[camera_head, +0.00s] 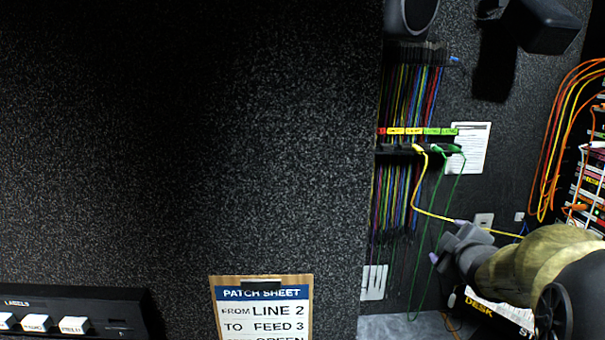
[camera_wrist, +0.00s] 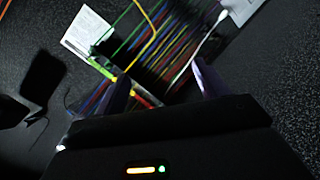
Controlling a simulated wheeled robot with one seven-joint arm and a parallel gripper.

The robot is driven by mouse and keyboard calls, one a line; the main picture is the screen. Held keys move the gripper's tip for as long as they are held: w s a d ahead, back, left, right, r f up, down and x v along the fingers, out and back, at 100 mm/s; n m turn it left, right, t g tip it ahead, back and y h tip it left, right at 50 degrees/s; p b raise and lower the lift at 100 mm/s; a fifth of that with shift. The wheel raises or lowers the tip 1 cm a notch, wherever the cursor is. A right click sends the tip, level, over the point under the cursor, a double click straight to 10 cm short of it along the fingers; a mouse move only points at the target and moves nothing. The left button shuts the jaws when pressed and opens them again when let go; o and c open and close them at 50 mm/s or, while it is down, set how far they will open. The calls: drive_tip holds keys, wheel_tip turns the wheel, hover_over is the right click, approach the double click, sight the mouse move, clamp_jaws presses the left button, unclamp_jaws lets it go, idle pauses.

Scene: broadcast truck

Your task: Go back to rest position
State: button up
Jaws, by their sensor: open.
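My gripper (camera_head: 444,252) is at the right of the head view, on the end of my arm reaching in from the lower right. In the wrist view its two fingers (camera_wrist: 160,90) stand apart with nothing held between them. Beyond them is a rack of coloured patch cables (camera_wrist: 165,45). The same cable rack (camera_head: 412,95) hangs on the wall in the head view, above and left of my gripper. A yellow cable (camera_head: 428,210) runs from the rack down toward my gripper and passes behind it; I cannot tell whether they touch.
A patch sheet (camera_head: 262,308) reads line 2 to feed 3, green. A dark wall panel (camera_head: 190,130) fills the left. A labels box (camera_head: 75,318) is at lower left. Orange cables (camera_head: 550,140) and an equipment rack (camera_head: 592,185) stand at the right. Green cables (camera_head: 424,240) hang beside my gripper.

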drive_tip(key=s+a+f+m+g+y, duration=0.1)
drive_tip(key=s+a+f+m+g, duration=0.4)
drive_tip(key=s+a+f, duration=0.3)
drive_tip(key=s+a+f+m+g+y, duration=0.1)
drive_tip(key=s+a+f+m+g, duration=0.3)
drive_tip(key=s+f, duration=0.8)
drive_tip(key=s+a+g, duration=0.1)
drive_tip(key=a+g, duration=0.1)
drive_tip(key=a, duration=0.2)
drive_tip(key=shift+s+a+f+m, duration=0.15)
drive_tip(key=shift+s+f+m, duration=0.1)
drive_tip(key=shift+s+m, duration=0.15)
drive_tip(key=shift+w, duration=0.1)
